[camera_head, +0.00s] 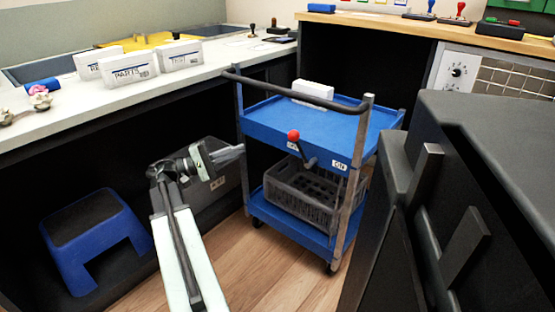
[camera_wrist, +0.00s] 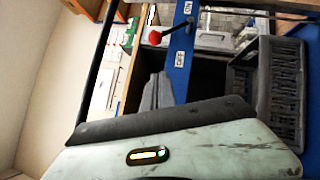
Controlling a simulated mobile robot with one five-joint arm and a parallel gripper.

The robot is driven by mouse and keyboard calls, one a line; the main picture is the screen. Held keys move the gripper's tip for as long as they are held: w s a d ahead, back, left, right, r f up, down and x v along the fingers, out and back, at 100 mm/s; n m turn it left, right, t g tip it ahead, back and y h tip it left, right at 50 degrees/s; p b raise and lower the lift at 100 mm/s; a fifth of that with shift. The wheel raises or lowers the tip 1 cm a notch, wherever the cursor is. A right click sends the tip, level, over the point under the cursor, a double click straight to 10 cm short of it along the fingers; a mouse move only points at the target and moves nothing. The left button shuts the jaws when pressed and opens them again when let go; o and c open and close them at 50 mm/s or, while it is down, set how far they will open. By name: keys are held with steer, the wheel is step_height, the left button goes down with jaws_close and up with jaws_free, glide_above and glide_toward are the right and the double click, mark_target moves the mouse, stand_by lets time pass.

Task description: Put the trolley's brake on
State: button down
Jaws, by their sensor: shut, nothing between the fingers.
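The blue trolley (camera_head: 262,128) stands on the wood floor, with a dark push handle (camera_head: 290,88) along its upper left side. A brake lever with a red knob (camera_head: 293,135) is on its near side, its knob tilted up and left from the pivot. Small white labels sit either side of the lever; the right one (camera_head: 340,166) is too small to read surely. My gripper (camera_head: 240,151) is shut and empty, left of the lever and apart from it, near the trolley's left post. The red knob also shows in the wrist view (camera_wrist: 154,38).
A grey crate (camera_head: 300,190) is on the lower shelf and a white box (camera_head: 313,88) on the top tray. A blue step stool (camera_head: 95,232) stands left under the white counter (camera_head: 130,98). A dark cabinet-like body (camera_head: 490,160) fills the right. Floor before the trolley is clear.

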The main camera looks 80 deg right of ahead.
steer(key=shift+r, duration=0.1)
steer(key=shift+s, duration=0.1)
steer(key=s+a+r+p+x, duration=0.1)
steer(key=p+x, duration=0.3)
steer(key=x, duration=0.8)
steer(key=shift+s+a, duration=0.25)
steer(key=shift+a, duration=0.4)
